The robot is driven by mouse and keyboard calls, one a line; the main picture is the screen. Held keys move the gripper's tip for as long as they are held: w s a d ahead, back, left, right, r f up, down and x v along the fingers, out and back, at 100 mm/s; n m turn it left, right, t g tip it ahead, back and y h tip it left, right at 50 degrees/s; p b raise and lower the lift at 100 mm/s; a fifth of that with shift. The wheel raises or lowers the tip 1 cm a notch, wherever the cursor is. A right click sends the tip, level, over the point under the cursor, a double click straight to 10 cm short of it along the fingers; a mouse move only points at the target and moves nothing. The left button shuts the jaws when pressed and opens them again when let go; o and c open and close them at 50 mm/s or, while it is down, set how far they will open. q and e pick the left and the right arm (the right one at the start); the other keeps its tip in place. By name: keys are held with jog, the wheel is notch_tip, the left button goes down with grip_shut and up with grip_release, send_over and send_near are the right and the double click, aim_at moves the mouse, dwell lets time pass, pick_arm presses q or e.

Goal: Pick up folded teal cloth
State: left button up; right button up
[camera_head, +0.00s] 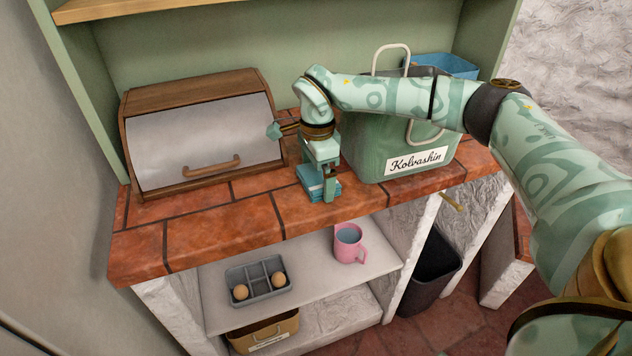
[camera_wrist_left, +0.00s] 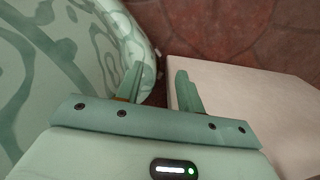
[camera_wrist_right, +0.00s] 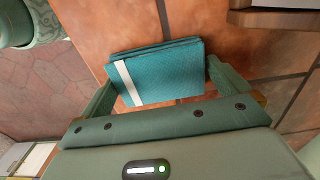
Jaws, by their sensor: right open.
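The folded teal cloth (camera_head: 315,184) lies on the terracotta-tiled counter near its front edge, between the bread box and the green bag. In the right wrist view the cloth (camera_wrist_right: 175,70) shows as a flat stack with a white band. My right gripper (camera_head: 325,190) points down at the cloth. In the right wrist view the open right fingers (camera_wrist_right: 160,78) stand on either side of it, and I cannot tell whether they touch it. My left gripper (camera_wrist_left: 158,85) shows only in its own wrist view, with fingers apart and nothing between them.
A wooden bread box (camera_head: 195,138) stands left of the cloth. A green bag labelled Kolvashin (camera_head: 375,150) stands close on the right, with a blue bin (camera_head: 445,65) behind. A pink mug (camera_head: 348,245) and grey divided tray (camera_head: 258,291) sit on the shelf below. Counter at front left is clear.

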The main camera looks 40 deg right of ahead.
aim_at(318, 176)
jog(key=shift+r, duration=0.15)
jog(key=c, duration=0.6)
pick_arm(q)
jog(key=shift+r, duration=0.1)
pick_arm(e)
jog(key=shift+r, duration=0.55)
jog(key=r+p, duration=0.1)
jog(key=r, duration=0.2)
jog(key=shift+s+p, duration=0.2)
jog(key=shift+p, duration=0.1)
pick_arm(q)
notch_tip(318, 176, up, 6)
jog(key=w+p, duration=0.2)
jog(key=p, duration=0.2)
jog(key=shift+t+p, duration=0.3)
jog(key=shift+p, duration=0.1)
pick_arm(e)
jog(key=s+a+r, duration=0.2)
jog(key=s+r, duration=0.2)
jog(key=s, duration=0.2)
jog(key=s+a+r, duration=0.2)
jog(key=s+r, duration=0.3)
jog(key=s, duration=0.2)
jog(key=shift+a, duration=0.35)
